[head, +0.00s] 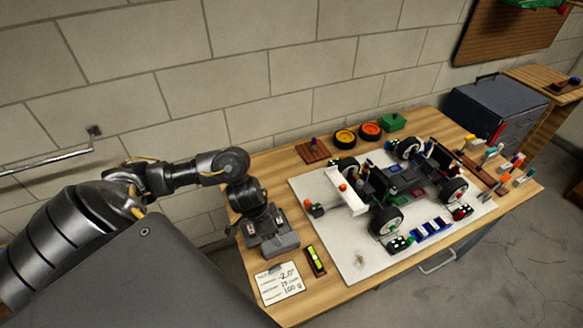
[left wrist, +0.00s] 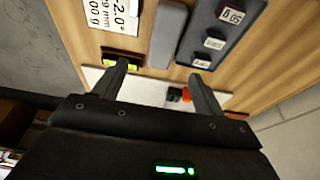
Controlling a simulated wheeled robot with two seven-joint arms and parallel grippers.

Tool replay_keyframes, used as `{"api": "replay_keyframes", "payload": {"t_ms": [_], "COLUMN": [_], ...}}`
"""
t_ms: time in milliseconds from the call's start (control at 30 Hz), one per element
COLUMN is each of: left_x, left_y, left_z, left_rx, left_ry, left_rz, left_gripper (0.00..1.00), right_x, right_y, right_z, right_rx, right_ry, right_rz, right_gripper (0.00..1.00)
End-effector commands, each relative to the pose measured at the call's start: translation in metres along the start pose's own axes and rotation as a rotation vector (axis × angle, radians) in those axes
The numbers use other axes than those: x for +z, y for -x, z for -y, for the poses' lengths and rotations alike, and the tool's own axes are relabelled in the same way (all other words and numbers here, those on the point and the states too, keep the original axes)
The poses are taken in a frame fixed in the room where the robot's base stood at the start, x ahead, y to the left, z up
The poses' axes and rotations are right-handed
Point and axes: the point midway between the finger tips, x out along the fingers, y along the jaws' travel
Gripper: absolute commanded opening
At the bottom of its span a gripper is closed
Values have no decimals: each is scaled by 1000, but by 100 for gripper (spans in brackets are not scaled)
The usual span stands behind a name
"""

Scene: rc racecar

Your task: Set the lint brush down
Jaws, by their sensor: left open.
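A plain grey slab (head: 284,244), which may be the lint brush, lies near the left end of the wooden bench. In the left wrist view the grey slab (left wrist: 169,35) extends from the top edge to between the fingertips. My left gripper (left wrist: 161,72) is open, with one finger on each side of the slab's near end. I cannot tell whether they touch it. In the head view my left gripper (head: 268,226) points down over the bench's left end, its fingertips hidden.
A dark weight tray (left wrist: 233,30) lies beside the slab. A handwritten note (head: 279,282) and a yellow-green level (head: 315,260) are close by. A white board (head: 345,262) carrying the racecar (head: 385,190) fills the middle. Bare wood (head: 275,168) shows behind my gripper.

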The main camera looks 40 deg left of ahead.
Motion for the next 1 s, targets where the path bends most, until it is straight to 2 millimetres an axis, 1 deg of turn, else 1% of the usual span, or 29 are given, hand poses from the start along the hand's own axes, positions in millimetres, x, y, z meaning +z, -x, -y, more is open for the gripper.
{"api": "replay_keyframes", "payload": {"t_ms": [100,167,233,333,400,467,600,800,867,1000], "left_x": [3,4,6,8,10,10,9,8,9,14], "left_y": [1,1,-2,-14,-26,-36,-51,-55,-59,-80], "left_z": [2,3,3,3,4,4,4,4,4,4], "left_rx": [-2,-3,-3,-2,-3,-4,-4,-4,-3,-3], "left_ry": [7,10,14,19,21,21,18,15,14,16], "left_rz": [9,10,11,11,13,12,10,9,10,12], "left_gripper": [71,71,71,71,71,71,71,71,71,71], "right_x": [-2,2,12,28,34,37,32,13,11,15], "right_y": [0,0,0,-3,-6,-8,-12,-14,-15,-19], "right_z": [0,2,4,7,8,8,8,4,4,4], "right_rx": [0,-2,-4,-8,-9,-9,-8,-5,-4,-5], "right_ry": [0,-1,-1,-1,-1,0,0,0,0,0], "right_rz": [-3,3,15,35,45,47,41,14,11,15], "right_gripper": [36,36,36,36,36,36,36,36,36,36]}}
